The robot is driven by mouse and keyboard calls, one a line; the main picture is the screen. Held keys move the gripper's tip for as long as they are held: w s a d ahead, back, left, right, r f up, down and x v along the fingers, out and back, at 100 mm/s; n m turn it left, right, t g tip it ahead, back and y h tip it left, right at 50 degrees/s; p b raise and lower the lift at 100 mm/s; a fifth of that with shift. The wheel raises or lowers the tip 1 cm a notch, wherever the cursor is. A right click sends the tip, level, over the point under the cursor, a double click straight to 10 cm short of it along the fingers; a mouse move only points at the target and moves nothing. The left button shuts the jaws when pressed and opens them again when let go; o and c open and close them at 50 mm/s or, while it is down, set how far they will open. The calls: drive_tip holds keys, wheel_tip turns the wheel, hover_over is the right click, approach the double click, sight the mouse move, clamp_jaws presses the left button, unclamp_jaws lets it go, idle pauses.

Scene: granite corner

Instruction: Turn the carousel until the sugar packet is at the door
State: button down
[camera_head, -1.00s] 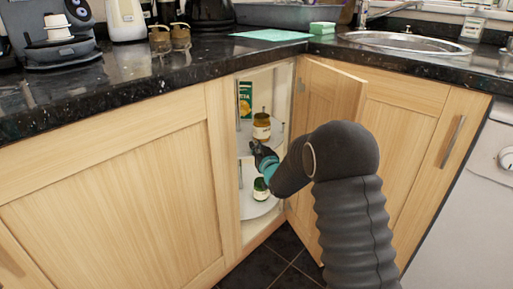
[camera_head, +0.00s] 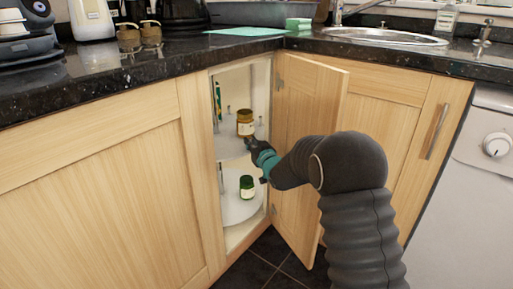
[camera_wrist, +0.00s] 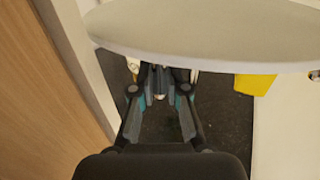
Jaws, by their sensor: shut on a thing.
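The carousel has an upper round shelf (camera_head: 228,143) and a lower one (camera_head: 238,208) inside the open corner cabinet. My gripper (camera_head: 249,143) is at the upper shelf's front edge, shut on what looks like a small metal peg. In the wrist view my gripper (camera_wrist: 160,90) is beside the pale shelf (camera_wrist: 210,35), with a yellow thing (camera_wrist: 255,84) to the right.
A green-lidded jar (camera_head: 247,187) stands on the lower shelf. The open cabinet door (camera_head: 312,130) is right of the opening, close to my arm. The wooden frame (camera_head: 200,170) bounds the left. The dark countertop (camera_head: 150,82) overhangs above.

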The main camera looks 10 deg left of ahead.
drive_tip(key=shift+w+d+b, duration=0.15)
drive_tip(key=shift+w+d, duration=0.2)
drive_tip(key=shift+w, duration=0.4)
drive_tip(key=shift+w+d+b, duration=0.15)
drive_tip(key=shift+w+d, duration=0.2)
drive_tip(key=shift+w, duration=0.35)
drive_tip(key=c, duration=1.2)
unclamp_jaws()
drive_tip(key=shift+o, duration=0.2)
drive_tip(key=shift+d, duration=0.1)
